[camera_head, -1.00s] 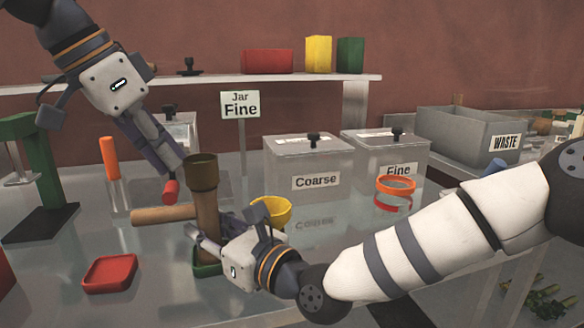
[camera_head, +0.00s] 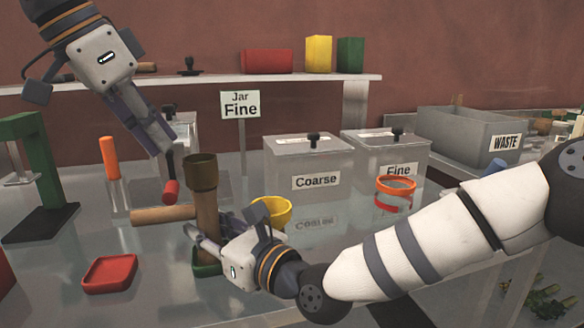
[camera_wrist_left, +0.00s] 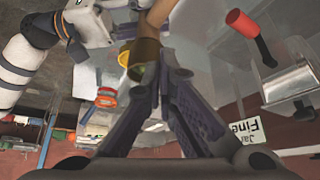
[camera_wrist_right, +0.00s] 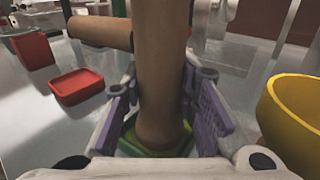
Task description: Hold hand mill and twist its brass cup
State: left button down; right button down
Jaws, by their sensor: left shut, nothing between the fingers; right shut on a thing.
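The hand mill (camera_head: 208,218) stands upright, a wooden cylinder with a dull brass cup (camera_head: 201,172) on top. My right gripper (camera_head: 200,243) is shut around its lower body; the right wrist view shows both fingers beside the wood (camera_wrist_right: 160,85). My left gripper (camera_head: 160,150) is shut and empty, up and left of the brass cup in the head view. In the left wrist view the cup (camera_wrist_left: 140,54) appears by the fingertips, partly overlapped by them. The mill's foot sits at a green base (camera_wrist_right: 150,143), partly hidden.
A wooden bar (camera_head: 163,214) extends left of the mill; whether it joins it is unclear. A yellow bowl (camera_head: 277,211) is close on the right, a red tray (camera_head: 109,273) front left. Coarse (camera_head: 310,162) and Fine (camera_head: 398,153) bins and a Jar Fine sign (camera_head: 240,104) stand behind.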

aim_at(193, 182)
pick_arm(q)
notch_tip(193, 182, up, 3)
jog(key=shift+r, duration=0.15)
notch_tip(193, 182, down, 6)
jog(key=s+d, duration=0.2)
jog(key=shift+d, duration=0.4)
dwell(0.4)
jog(key=shift+w, duration=0.1)
dwell(0.5)
jog(key=shift+w, duration=0.1)
